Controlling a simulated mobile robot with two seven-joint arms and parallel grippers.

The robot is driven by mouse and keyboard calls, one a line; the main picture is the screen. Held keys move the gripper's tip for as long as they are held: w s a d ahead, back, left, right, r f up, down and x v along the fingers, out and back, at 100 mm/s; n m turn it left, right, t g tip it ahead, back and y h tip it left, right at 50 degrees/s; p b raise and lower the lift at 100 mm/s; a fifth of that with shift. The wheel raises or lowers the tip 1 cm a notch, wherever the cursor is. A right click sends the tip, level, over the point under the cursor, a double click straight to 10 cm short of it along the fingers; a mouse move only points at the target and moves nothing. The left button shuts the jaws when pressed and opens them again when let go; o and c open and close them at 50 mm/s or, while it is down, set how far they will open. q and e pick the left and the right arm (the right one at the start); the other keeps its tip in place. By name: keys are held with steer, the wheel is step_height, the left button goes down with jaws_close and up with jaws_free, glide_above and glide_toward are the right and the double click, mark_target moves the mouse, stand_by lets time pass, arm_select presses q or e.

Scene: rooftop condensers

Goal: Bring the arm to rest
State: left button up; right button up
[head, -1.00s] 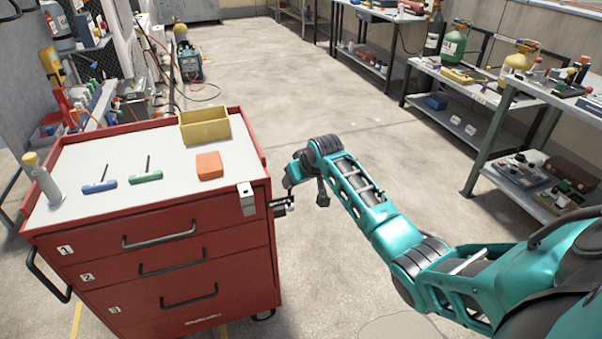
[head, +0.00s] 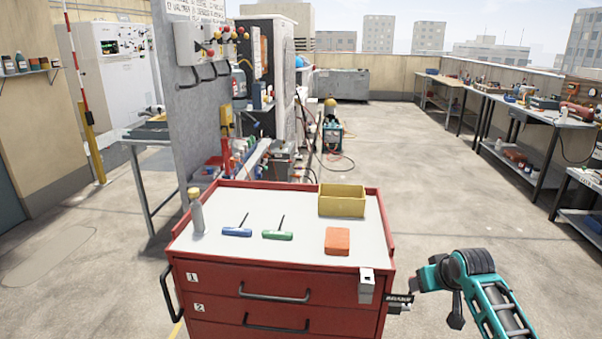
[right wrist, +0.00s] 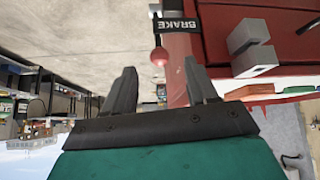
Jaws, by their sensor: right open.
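My right arm comes in from the lower right in the head view. Its gripper (head: 412,287) is beside the front right corner of the red tool cart (head: 290,285). In the right wrist view the gripper (right wrist: 161,82) is open, with nothing between its fingers. A red ball knob (right wrist: 160,57) and a black BRAKE tag (right wrist: 173,30) are just beyond the fingertips. The tag also shows in the head view (head: 399,298). I cannot tell whether a finger touches the knob. My left gripper is not in view.
The cart top holds a yellow bin (head: 341,207), an orange block (head: 338,241), blue (head: 237,232) and green (head: 278,235) T-handle tools and a grey bottle (head: 196,215). A grey block (head: 366,285) is on its front corner. Open floor lies right, before workbenches (head: 525,120).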

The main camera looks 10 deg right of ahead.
steer(key=s+a+f+n+t+y, duration=0.1)
steer(key=s+a+f, duration=0.4)
steer(key=s+f, duration=0.15)
steer(key=s+a+f+n+t, duration=0.1)
steer(key=s+a+f, duration=0.4)
steer(key=s, duration=0.3)
steer(key=s+a, duration=0.4)
steer(key=s, duration=0.2)
steer(key=s+a+r+t+y, duration=0.1)
steer(key=s+a, duration=0.3)
steer(key=s, duration=0.3)
steer(key=shift+r+n+y, duration=0.2)
steer(key=shift+n+y, duration=0.1)
steer(key=shift+n, duration=0.1)
